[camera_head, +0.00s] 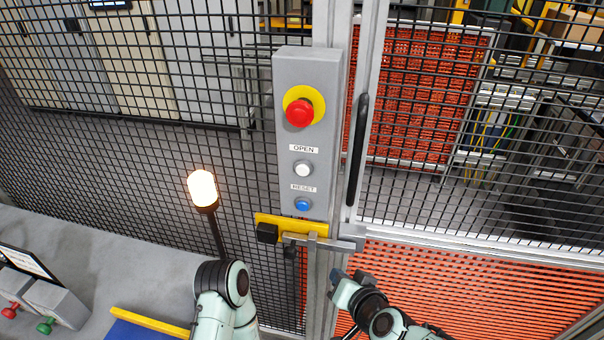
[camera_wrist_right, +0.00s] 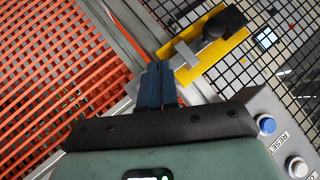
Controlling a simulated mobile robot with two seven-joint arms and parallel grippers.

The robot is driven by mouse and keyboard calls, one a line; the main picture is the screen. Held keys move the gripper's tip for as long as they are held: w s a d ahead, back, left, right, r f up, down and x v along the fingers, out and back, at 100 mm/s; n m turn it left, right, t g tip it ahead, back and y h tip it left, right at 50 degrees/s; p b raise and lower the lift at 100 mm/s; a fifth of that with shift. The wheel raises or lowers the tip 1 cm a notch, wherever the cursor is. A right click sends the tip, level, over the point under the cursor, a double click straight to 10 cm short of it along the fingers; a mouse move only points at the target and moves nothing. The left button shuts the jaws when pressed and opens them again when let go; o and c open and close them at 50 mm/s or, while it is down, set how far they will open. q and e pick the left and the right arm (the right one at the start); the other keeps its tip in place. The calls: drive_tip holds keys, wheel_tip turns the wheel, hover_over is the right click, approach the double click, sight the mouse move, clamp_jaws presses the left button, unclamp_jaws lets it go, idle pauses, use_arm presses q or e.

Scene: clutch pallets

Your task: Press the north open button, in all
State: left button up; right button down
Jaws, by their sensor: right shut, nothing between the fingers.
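A grey control box (camera_head: 309,70) is fixed to the fence post. It carries a red emergency knob on a yellow ring (camera_head: 299,111), a white button labelled OPEN (camera_head: 303,168) and a blue button labelled RESET (camera_head: 302,204). In the right wrist view the white button (camera_wrist_right: 297,166) and blue button (camera_wrist_right: 266,124) show at the lower right. My right gripper (camera_wrist_right: 157,75) is shut and empty, its dark fingers pointing towards the latch, left of the buttons in that view. In the head view it is below the box, apart from both buttons. My left arm shows, but its gripper does not.
A yellow latch plate (camera_head: 290,228) with a black knob and metal bar sits just below the box. A dark door handle (camera_head: 357,150) runs beside it. A lit lamp (camera_head: 203,188) stands left of the box. Mesh fencing spans both sides; a grey table (camera_head: 90,250) is at left.

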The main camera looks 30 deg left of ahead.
sight(303, 169)
drive_tip(key=s+a+r+n+y, duration=0.1)
drive_tip(key=s+a+r+y, duration=0.1)
drive_tip(key=r, duration=0.6)
drive_tip(key=s+a+r+y, duration=0.2)
drive_tip(key=s+r, duration=0.2)
drive_tip(key=r, duration=0.3)
drive_tip(key=s+a+r+n+y, duration=0.1)
drive_tip(key=s+r, duration=0.3)
drive_tip(key=r, duration=0.4)
drive_tip(key=shift+a+r+n+y, duration=0.3)
drive_tip(key=shift+a+r+y, duration=0.1)
drive_tip(key=shift+a, duration=0.2)
drive_tip(key=shift+w+f, duration=0.1)
use_arm(q)
drive_tip(key=shift+s+f+b, duration=0.25)
drive_tip(key=shift+f+b, duration=0.2)
drive_tip(key=shift+f, duration=0.1)
drive_tip(key=shift+s+f+b, duration=0.25)
drive_tip(key=shift+f+b, duration=0.2)
drive_tip(key=shift+f, duration=0.05)
use_arm(e)
drive_tip(key=shift+w+a, duration=0.35)
drive_tip(key=shift+w, duration=1.05)
drive_tip(key=shift+w+a, duration=0.35)
drive_tip(key=shift+w, duration=1.05)
drive_tip(key=shift+w+a, duration=0.35)
drive_tip(key=shift+w, duration=1.05)
drive_tip(key=shift+w+a, duration=0.1)
drive_tip(key=shift+w, duration=0.35)
